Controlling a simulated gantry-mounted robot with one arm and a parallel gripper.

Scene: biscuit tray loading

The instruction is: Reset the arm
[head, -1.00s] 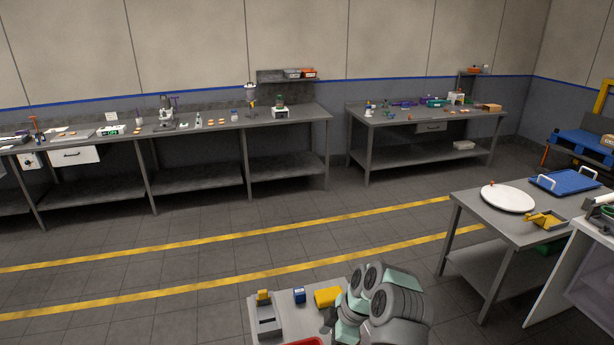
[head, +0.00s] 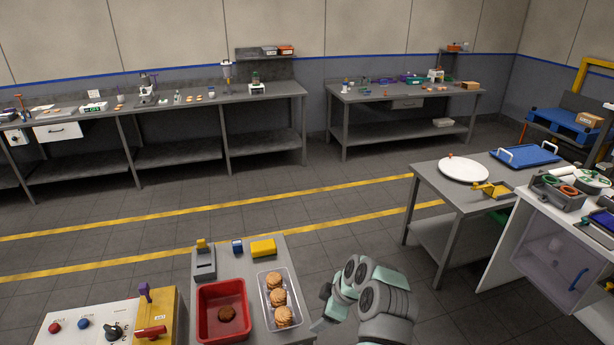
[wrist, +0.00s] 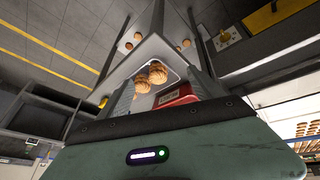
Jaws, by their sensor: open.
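My arm shows at the bottom centre of the head view, over the floor just right of the small grey table (head: 240,262). My gripper (wrist: 163,72) is open in the wrist view, its two fingers apart with nothing held between them. Beyond the fingers, that view shows biscuits (wrist: 156,72) in a clear tray and part of a red tray (wrist: 182,93). In the head view the clear tray (head: 265,291) holds 3 biscuits in a row.
A yellow block (head: 263,247), a blue block (head: 237,246) and a grey holder (head: 204,264) stand at the small table's back. A control panel (head: 95,325) is at lower left. A grey table at right bears a white disc (head: 463,170) and blue tray (head: 530,156). Floor between is clear.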

